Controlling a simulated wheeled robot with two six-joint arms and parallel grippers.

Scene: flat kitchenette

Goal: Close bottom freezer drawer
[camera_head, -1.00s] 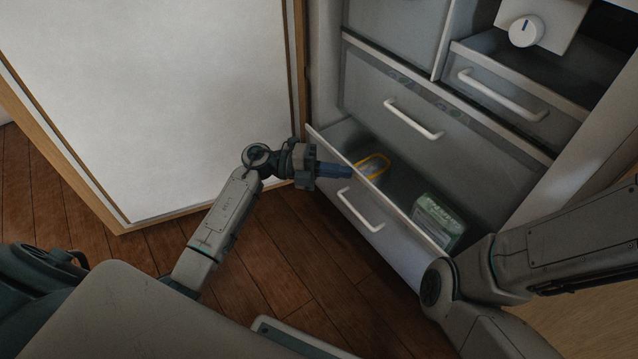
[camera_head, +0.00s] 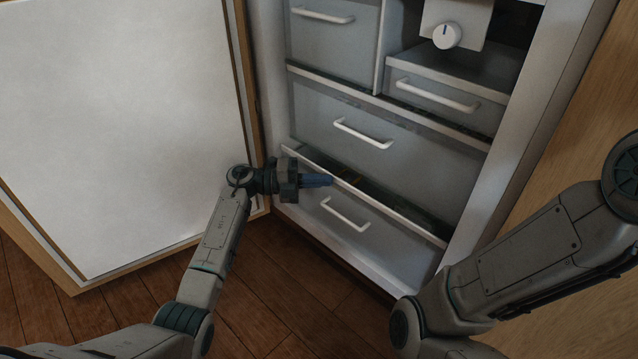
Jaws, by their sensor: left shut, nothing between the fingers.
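The bottom freezer drawer (camera_head: 385,240) stands slightly open, with a narrow dark gap behind its top front edge. Its white handle (camera_head: 344,214) is on the front panel. My left gripper (camera_head: 328,180) is shut and empty, its blue fingers at the drawer's upper front edge, left of the middle and above the handle. I cannot tell whether the fingers press on the edge. The drawer's contents are mostly hidden; a small yellow-brown bit (camera_head: 352,180) shows in the gap. My right arm comes in at the right; its gripper is out of view.
The open freezer door (camera_head: 120,130) stands at the left. Above are a closed middle drawer (camera_head: 400,135), smaller drawers (camera_head: 425,95) and a white dial (camera_head: 446,36). A wooden panel (camera_head: 570,130) is at the right. Wooden floor (camera_head: 290,290) is clear in front.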

